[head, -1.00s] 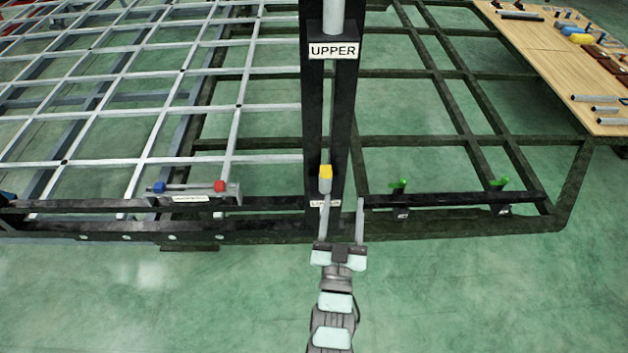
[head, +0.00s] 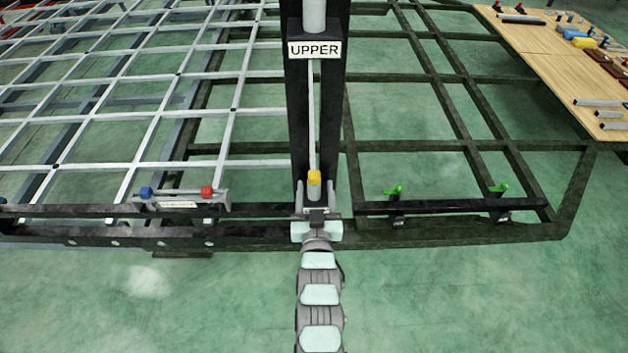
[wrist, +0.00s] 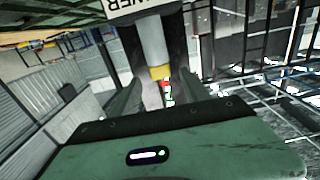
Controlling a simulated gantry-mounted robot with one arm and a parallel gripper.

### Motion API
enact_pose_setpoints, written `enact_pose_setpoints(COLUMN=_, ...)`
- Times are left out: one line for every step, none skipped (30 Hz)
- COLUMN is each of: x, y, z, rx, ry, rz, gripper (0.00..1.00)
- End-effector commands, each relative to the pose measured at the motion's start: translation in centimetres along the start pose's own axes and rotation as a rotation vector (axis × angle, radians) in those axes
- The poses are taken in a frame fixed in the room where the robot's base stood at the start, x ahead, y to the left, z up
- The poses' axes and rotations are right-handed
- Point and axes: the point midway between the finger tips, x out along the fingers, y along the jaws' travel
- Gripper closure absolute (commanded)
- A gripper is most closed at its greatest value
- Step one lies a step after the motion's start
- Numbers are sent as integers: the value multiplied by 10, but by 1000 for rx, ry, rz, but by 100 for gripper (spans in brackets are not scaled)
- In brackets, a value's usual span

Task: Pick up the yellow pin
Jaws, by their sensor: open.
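The yellow pin (head: 314,178) has a yellow head and a grey body and stands upright at the foot of the black post. In the wrist view, which is upside down, its yellow head (wrist: 160,73) shows below its grey body. My gripper (head: 315,203) is open in front of the pin, close to the post's base. In the wrist view the fingers of my gripper (wrist: 158,90) are apart, with the pin between or just beyond them. I see no contact. My gripper hides the pin's lower part in the head view.
The black post (head: 330,120) bears an UPPER label (head: 315,50). A bracket (head: 180,204) with blue and red knobs is at left. Green handles (head: 394,190) sit on the right rail. A wooden table (head: 545,55) with parts is at top right. The front floor is clear.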

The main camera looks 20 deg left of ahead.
Motion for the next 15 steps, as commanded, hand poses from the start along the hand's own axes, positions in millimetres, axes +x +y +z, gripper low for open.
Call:
enact_pose_setpoints(x=3, y=0, z=0, rx=0, ry=1, rz=0, gripper=45)
enact_pose_setpoints(x=6, y=0, z=0, rx=0, ry=2, rz=0, gripper=45)
enact_pose_setpoints(x=10, y=-1, z=-1, rx=1, ry=3, rz=0, gripper=45)
enact_pose_setpoints(x=13, y=-1, z=-1, rx=1, ry=3, rz=-1, gripper=45)
enact_pose_setpoints(x=17, y=-2, z=-1, rx=1, ry=3, rz=-1, gripper=45)
enact_pose_setpoints(x=22, y=-2, z=0, rx=1, ry=1, rz=0, gripper=45)
enact_pose_setpoints(x=26, y=-2, z=0, rx=1, ry=0, rz=0, gripper=45)
enact_pose_setpoints(x=30, y=-2, z=0, rx=1, ry=0, rz=0, gripper=45)
enact_pose_setpoints(x=35, y=-2, z=-1, rx=0, ry=0, rz=0, gripper=45)
enact_pose_setpoints(x=39, y=-2, z=-2, rx=0, ry=1, rz=0, gripper=45)
enact_pose_setpoints(x=43, y=-2, z=-2, rx=-1, ry=2, rz=0, gripper=45)
enact_pose_setpoints(x=46, y=-2, z=-3, rx=-1, ry=3, rz=0, gripper=45)
enact_pose_setpoints(x=48, y=-2, z=-3, rx=-1, ry=2, rz=0, gripper=45)
enact_pose_setpoints(x=49, y=-2, z=-3, rx=-1, ry=2, rz=0, gripper=45)
enact_pose_setpoints(x=50, y=-2, z=-3, rx=-1, ry=1, rz=0, gripper=45)
